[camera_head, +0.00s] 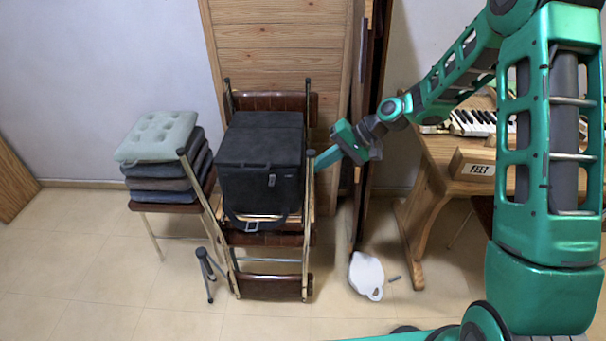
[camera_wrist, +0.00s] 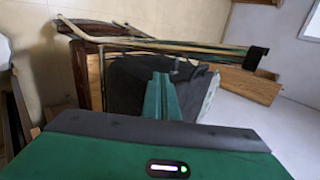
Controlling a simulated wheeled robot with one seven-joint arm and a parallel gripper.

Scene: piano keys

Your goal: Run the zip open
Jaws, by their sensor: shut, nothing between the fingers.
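A black boxy bag (camera_head: 258,160) sits on a folding chair, with a seam running around below its lid. A small pale metal piece (camera_head: 271,181) shows on its front; I cannot tell whether it is the zip pull. The zip itself is too small to make out. My gripper (camera_head: 320,162) is shut and empty, just right of the bag's right side, at about the height of its upper half. In the wrist view the shut fingers (camera_wrist: 162,82) point at the dark bag (camera_wrist: 128,88), partly covering it. I cannot tell whether they touch it.
The folding chair (camera_head: 270,285) has metal tubes rising beside the bag. Several stacked cushions (camera_head: 166,137) stand on a seat at left. A wooden panel (camera_head: 265,45) is behind. At right are a wooden desk (camera_head: 440,165) and a keyboard (camera_head: 470,122). A white object (camera_head: 367,272) lies on the floor.

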